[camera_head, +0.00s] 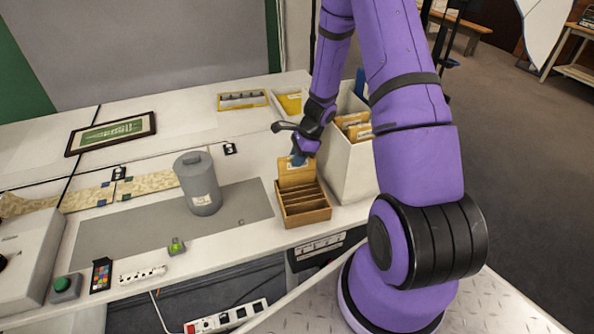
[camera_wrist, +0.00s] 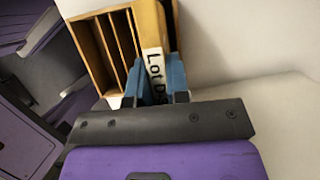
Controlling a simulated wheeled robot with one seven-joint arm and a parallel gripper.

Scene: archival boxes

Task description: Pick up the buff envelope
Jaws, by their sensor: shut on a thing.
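The buff envelope (camera_head: 296,173) stands upright at the back end of a slotted wooden rack (camera_head: 304,212) in the head view. My gripper (camera_head: 299,158) is above it, with its fingertips at the envelope's top edge. Whether the envelope's lower edge is still inside the rack I cannot tell.
A white box (camera_head: 346,166) with buff folders stands close to the right of my gripper. A grey canister (camera_head: 199,186) stands on the grey mat (camera_head: 120,238) to the left. A framed picture (camera_head: 111,133) lies farther back. The mat's middle is mostly clear.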

